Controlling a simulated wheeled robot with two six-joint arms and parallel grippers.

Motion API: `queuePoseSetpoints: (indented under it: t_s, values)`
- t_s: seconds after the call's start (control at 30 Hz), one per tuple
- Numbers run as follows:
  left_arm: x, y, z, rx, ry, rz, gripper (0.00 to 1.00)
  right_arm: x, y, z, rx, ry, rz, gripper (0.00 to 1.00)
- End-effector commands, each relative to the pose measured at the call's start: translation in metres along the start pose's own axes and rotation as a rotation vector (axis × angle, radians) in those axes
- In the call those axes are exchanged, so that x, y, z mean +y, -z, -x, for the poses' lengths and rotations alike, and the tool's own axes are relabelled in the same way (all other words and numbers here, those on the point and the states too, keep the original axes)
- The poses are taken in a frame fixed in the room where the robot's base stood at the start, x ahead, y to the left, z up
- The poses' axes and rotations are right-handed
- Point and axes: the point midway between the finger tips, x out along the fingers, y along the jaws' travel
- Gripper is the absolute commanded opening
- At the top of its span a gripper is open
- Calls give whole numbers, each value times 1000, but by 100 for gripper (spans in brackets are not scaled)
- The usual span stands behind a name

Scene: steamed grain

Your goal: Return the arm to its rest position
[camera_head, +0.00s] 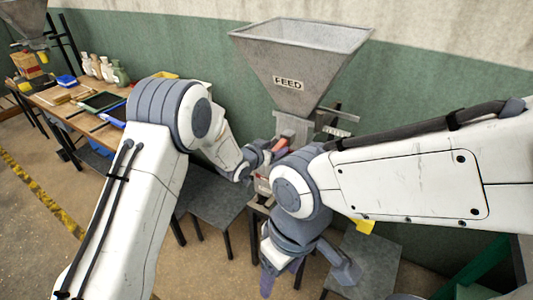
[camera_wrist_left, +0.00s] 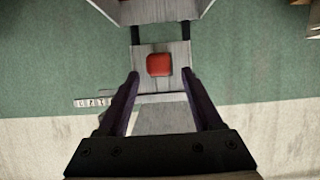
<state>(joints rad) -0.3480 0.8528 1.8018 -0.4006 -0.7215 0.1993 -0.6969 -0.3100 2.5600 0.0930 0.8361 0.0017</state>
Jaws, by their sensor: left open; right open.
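My left gripper (camera_head: 267,155) is in front of the grey feed machine, below its hopper (camera_head: 300,65) marked FEED. In the left wrist view its two dark fingers (camera_wrist_left: 160,78) are apart with nothing held between them. A red block-like part (camera_wrist_left: 158,65) on a grey plate shows just beyond the fingertips; I cannot tell the exact gap. In the head view a red part (camera_head: 281,146) shows beside the left gripper. My right gripper (camera_head: 308,272) hangs low at the bottom centre, pointing down, its fingers spread and empty.
A wooden workbench (camera_head: 58,108) with bottles (camera_head: 105,68), trays and a blue box stands at the left. Grey stools (camera_head: 218,200) stand below the arms. A green wall (camera_head: 420,105) is behind. Yellow-black tape (camera_head: 40,192) marks the floor at left.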

Motion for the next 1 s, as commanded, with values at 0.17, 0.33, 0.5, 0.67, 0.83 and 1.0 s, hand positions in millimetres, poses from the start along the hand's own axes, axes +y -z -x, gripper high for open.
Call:
queuePoseSetpoints:
  t_s: [0.17, 0.33, 0.5, 0.67, 0.83, 1.0]
  values:
    - [-1, -1, 35, 4, 2, 0, 67, 1, -1, -15, 0, 0, 1, 67]
    - [-1, 0, 59, 3, 2, -1, 67, 2, -1, -21, 0, 0, 1, 67]
    - [-1, 0, 68, 2, 1, 0, 67, 2, -1, -22, 0, 0, 2, 67]
    - [6, 3, 78, -43, 16, -7, 67, 2, -1, -22, 0, 0, 2, 67]
    - [32, -3, 127, -256, 67, -14, 67, 2, -1, -22, 0, 0, 2, 67]
    - [72, -34, 218, -561, 83, 4, 67, 2, -1, -22, 0, 0, 2, 67]
